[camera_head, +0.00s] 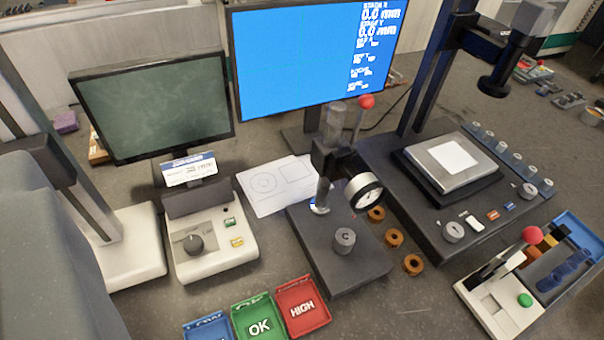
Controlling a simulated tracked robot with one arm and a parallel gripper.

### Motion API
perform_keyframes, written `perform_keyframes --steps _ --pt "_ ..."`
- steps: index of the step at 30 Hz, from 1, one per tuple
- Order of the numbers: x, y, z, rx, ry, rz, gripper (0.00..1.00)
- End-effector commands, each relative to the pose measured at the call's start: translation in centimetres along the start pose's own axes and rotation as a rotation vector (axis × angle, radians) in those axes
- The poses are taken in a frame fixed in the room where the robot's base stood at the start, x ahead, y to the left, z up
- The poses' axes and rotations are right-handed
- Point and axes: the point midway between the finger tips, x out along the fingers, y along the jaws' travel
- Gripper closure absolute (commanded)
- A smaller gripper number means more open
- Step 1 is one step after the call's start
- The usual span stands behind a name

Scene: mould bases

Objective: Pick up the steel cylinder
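A short grey steel cylinder (344,241) with a "C" on its top stands upright on the dark base plate (342,271) of a dial gauge stand. It is near the plate's right edge, in front of the gauge's round white dial (364,191). The cylinder's top and front are unobstructed in this view. My gripper is not in view, so its distance from the cylinder and its state do not show.
The stand's column with a red-knobbed lever (366,102) rises behind the cylinder. Several brass rings (394,238) lie to its right. A green OK tray (257,318) and red HIGH tray (303,306) are in front. A white control box (211,247) stands left.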

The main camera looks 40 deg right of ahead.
Motion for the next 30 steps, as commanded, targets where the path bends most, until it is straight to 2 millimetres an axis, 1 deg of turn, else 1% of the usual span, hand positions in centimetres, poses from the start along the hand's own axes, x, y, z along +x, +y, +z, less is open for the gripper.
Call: perform_keyframes --steps 1,4,6,8,9,11,12,13,17,20,23,24,26,27,29,30 --pt "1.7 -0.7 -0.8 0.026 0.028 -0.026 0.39" --pt "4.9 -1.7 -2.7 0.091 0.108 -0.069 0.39" --pt "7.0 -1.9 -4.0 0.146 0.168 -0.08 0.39" --pt "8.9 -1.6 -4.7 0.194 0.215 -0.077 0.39" --pt "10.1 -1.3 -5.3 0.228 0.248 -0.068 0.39" --pt "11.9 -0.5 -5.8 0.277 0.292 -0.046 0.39" --pt "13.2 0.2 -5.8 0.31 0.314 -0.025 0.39" --pt "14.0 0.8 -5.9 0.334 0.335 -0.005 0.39" --pt "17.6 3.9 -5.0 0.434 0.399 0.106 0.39" --pt "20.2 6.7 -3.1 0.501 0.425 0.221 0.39" --pt "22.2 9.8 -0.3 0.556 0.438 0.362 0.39" --pt "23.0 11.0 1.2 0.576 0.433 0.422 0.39" --pt "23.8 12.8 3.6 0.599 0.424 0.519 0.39" --pt "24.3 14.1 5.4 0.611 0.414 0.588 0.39" --pt "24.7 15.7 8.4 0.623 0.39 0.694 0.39" --pt "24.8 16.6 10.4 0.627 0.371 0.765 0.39"
